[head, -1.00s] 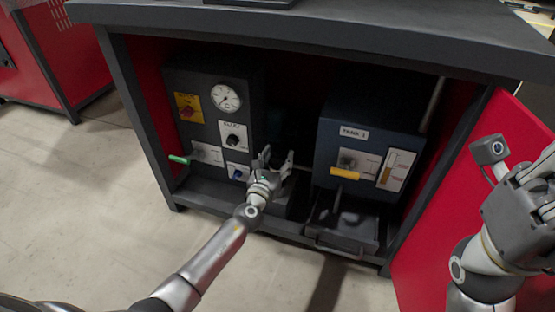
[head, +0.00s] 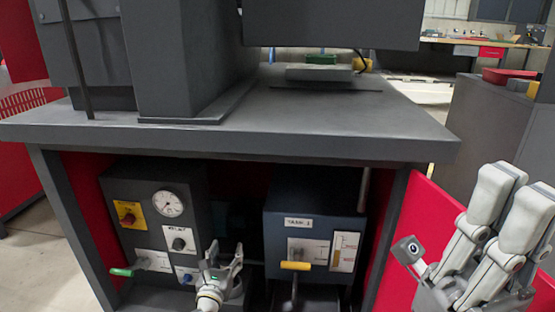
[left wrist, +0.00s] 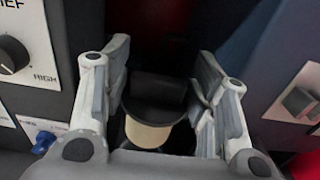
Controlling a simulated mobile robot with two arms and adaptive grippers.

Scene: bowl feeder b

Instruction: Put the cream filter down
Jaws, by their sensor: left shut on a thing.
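In the left wrist view the cream filter (left wrist: 147,133) is a short round piece with a cream side, below a dark cylindrical part (left wrist: 158,88). It sits between the two fingers of my left gripper (left wrist: 165,95), which is shut on it. In the head view my left gripper (head: 224,258) is low inside the cabinet, between the gauge panel and the blue box; the filter cannot be made out there. Whether anything supports the filter from below is hidden. My right gripper (head: 522,185) is at the right edge, fingers up, apart and empty.
The gauge panel (head: 150,205) with a green lever (head: 122,272) is left of my left gripper. The blue box (head: 315,215) with a yellow handle (head: 295,266) is right. The grey worktop (head: 300,125) overhangs both. A red door (head: 400,215) stands open at right.

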